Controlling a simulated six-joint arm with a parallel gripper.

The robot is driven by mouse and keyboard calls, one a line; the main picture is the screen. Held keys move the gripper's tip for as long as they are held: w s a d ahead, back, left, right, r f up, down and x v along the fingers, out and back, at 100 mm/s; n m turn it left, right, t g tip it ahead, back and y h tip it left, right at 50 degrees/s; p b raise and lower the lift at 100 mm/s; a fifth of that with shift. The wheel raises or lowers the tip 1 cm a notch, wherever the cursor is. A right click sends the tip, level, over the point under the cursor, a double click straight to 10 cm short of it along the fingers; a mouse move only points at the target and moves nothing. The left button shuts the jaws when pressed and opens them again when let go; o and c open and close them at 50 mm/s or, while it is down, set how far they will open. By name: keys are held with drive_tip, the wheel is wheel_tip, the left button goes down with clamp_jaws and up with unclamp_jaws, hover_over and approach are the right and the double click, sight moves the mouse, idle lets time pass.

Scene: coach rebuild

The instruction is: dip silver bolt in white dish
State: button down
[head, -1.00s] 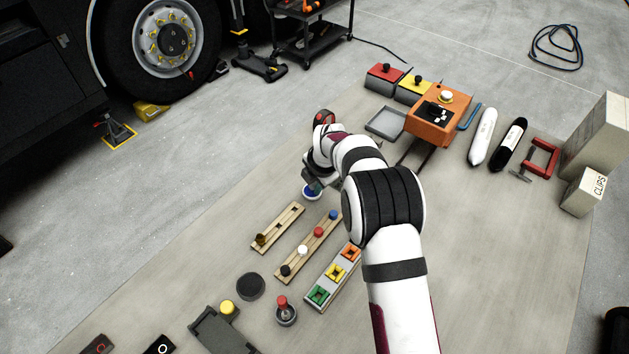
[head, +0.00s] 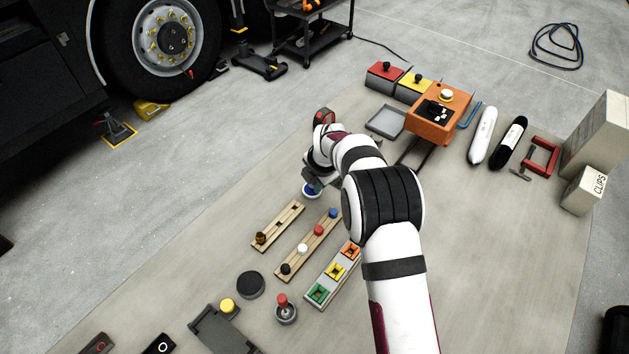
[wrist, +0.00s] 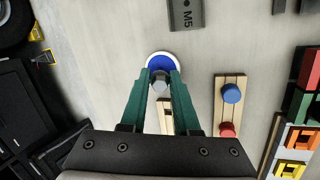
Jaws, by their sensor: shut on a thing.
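My gripper (wrist: 160,80) has its green fingers shut on the silver bolt (wrist: 160,87), whose grey head shows between the fingertips in the wrist view. The white dish (wrist: 150,57) holds blue contents and lies just beyond the fingertips, with the bolt overlapping its near edge in that view. In the head view, my gripper (head: 313,184) is right over the white dish (head: 311,195) and hides much of it. The bolt cannot be made out there. I cannot tell whether the bolt touches the blue.
A wooden strip with a brown peg (head: 260,239), a strip with coloured pegs (head: 318,230) and a block with coloured squares (head: 337,271) lie in front of the dish. A grey M5 block (wrist: 186,14) lies beyond it. Bare table (head: 250,190) is to the left.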

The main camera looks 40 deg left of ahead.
drive_tip(key=shift+f, duration=0.1)
drive_tip(key=shift+r, duration=3.55)
drive_tip(key=shift+d, duration=0.1)
drive_tip(key=w+d+r+m+t+h, duration=0.1)
drive_tip(key=d+r+m+h, duration=0.15)
drive_tip(key=d+m, duration=0.4)
drive_tip(key=w+d+r+m+h, duration=0.1)
drive_tip(key=d+r+m, duration=0.3)
drive_tip(key=d, duration=0.5)
drive_tip(key=w+d+r+m+t+h, duration=0.1)
drive_tip(key=d+r+m, duration=0.35)
drive_tip(key=d, duration=0.25)
drive_tip(key=s+d+r+m+g+h, duration=0.1)
drive_tip(key=s+d+r+m, duration=0.3)
drive_tip(key=d+m, duration=0.5)
drive_tip(key=s+d+r+m+g+h, duration=0.1)
drive_tip(key=s+d+r+m+g, duration=0.3)
drive_tip(key=d+m, duration=0.4)
drive_tip(key=d, duration=0.3)
drive_tip(key=shift+s+d+m+h, duration=0.15)
drive_tip(key=shift+d+m+h, duration=0.2)
drive_tip(key=shift+m, duration=0.05)
